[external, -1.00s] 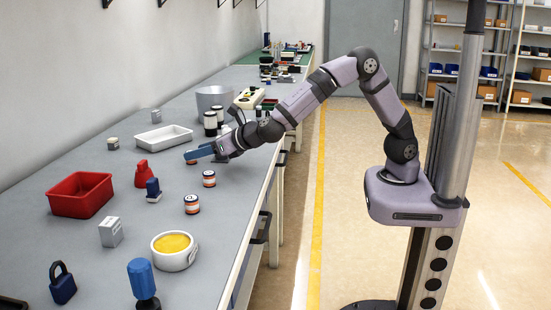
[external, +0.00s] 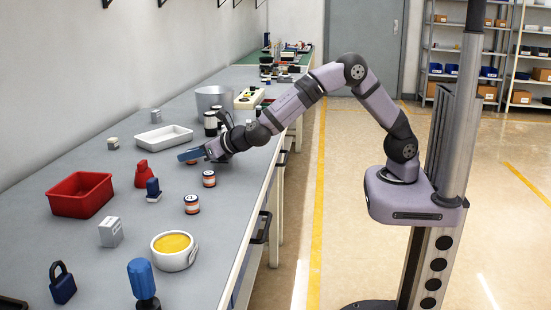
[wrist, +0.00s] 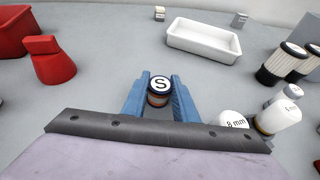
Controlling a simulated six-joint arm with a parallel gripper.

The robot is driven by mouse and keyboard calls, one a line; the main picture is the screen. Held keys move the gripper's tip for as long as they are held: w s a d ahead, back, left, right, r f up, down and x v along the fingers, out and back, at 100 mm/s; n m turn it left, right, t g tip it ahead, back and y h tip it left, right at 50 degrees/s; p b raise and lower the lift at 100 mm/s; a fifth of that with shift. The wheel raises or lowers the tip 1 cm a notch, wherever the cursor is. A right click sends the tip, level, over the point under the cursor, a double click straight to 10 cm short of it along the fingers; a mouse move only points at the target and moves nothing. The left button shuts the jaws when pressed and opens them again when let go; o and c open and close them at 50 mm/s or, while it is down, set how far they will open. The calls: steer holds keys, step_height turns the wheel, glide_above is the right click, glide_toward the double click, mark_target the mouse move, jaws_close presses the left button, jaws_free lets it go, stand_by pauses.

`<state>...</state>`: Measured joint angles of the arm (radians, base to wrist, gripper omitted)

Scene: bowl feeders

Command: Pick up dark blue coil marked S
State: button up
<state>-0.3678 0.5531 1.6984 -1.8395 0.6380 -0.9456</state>
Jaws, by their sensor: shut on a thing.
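The coil marked S (wrist: 159,99) shows in the wrist view between my blue fingers, with a white label and dark rim on top and a brownish-orange side. My gripper (wrist: 160,84) is shut on it, one finger on each side. In the external view my gripper (external: 189,155) is low over the grey bench, left of the wrist. There, only a small orange bit of the coil (external: 192,162) shows below the fingers. Whether the coil touches the bench cannot be told.
Two similar striped coils stand nearer, one (external: 209,179) close to my gripper and another (external: 191,205). A white tray (wrist: 205,46) lies beyond. White parts, one marked 8 mm (wrist: 232,119), stand close at right. A red part (wrist: 50,62) stands left.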

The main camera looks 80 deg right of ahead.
step_height(320, 180, up, 10)
steer(key=p, duration=0.2)
steer(key=shift+p, duration=0.3)
